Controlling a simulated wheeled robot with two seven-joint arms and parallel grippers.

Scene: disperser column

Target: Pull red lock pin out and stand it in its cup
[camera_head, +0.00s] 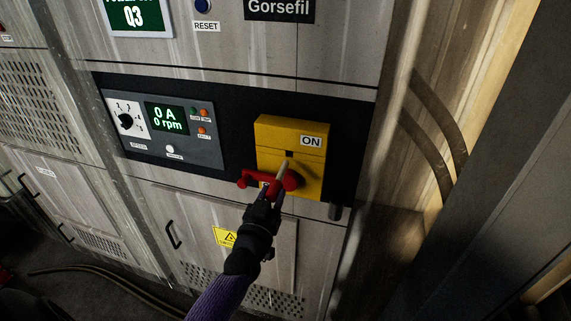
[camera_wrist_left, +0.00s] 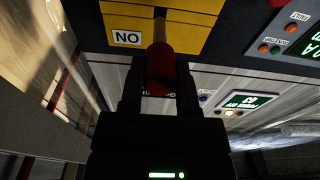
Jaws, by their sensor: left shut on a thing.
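The red lock pin (camera_wrist_left: 160,70) has a red grip and a pale tan shaft. My left gripper (camera_wrist_left: 160,92) is shut on its red grip. In the head view, the pin's shaft (camera_head: 284,168) points at a dark slot in the yellow switch box (camera_head: 309,166), labelled ON. I cannot tell whether its tip is inside the slot. A red handle (camera_head: 246,180) on the box's front is partly hidden by my left gripper (camera_head: 270,193). A small dark grey cylinder (camera_head: 335,212) below the box's right corner may be the cup. My right gripper is not in view.
A grey control panel (camera_head: 205,148) with a knob and a green display reading 0 A, 0 rpm is left of the box. Cabinet doors with black handles (camera_head: 172,235) are below. Curved hoses (camera_head: 440,115) run down the wall at right.

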